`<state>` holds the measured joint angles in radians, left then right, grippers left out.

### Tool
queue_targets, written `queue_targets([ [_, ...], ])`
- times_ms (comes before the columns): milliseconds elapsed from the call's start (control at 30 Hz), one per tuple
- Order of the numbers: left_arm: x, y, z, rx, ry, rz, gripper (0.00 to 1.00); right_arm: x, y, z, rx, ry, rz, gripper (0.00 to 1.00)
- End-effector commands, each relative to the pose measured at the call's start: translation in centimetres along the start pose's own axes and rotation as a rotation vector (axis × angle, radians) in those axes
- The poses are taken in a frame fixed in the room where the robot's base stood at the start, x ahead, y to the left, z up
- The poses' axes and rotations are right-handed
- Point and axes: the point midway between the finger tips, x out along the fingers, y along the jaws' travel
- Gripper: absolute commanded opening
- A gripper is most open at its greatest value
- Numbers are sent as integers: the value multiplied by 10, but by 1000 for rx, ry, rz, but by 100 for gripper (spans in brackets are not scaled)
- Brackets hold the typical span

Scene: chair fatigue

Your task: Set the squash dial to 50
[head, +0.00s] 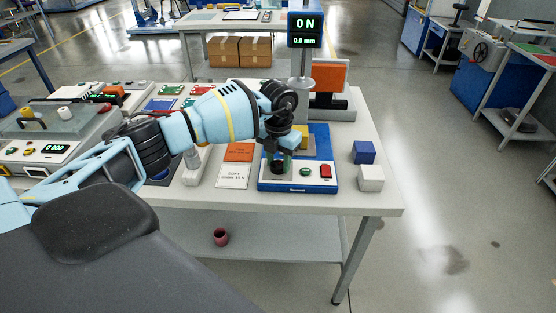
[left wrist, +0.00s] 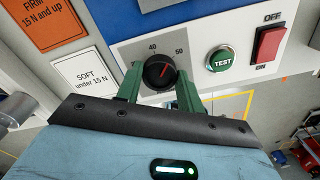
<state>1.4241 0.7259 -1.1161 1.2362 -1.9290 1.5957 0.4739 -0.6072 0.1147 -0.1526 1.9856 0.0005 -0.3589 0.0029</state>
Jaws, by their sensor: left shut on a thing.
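The black squash dial (left wrist: 159,72) sits on the white front panel of the blue-based tester (head: 330,180). In the left wrist view its red pointer mark leans up and right, toward the 50 label (left wrist: 179,52) rather than the 40 label (left wrist: 152,47); the exact setting is hard to read. My left gripper (head: 280,168) is at the panel's left part, its green fingers (left wrist: 158,84) shut on either side of the dial. In the head view the gripper mostly hides the dial. My right gripper is not in view.
Right of the dial are a green TEST button (left wrist: 222,60) and a red OFF/ON switch (left wrist: 268,45). Blue (head: 363,152) and white (head: 370,178) cubes stand right of the tester. FIRM (head: 239,151) and SOFT (head: 233,176) cards lie left.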

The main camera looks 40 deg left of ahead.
Motion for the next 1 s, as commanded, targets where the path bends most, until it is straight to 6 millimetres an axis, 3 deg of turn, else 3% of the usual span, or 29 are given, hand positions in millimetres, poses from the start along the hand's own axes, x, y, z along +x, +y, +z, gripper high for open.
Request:
queue_targets([
  [400,0,0,0,277,0,0,15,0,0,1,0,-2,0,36],
  [1000,0,0,0,363,1,0,15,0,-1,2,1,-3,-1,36],
])
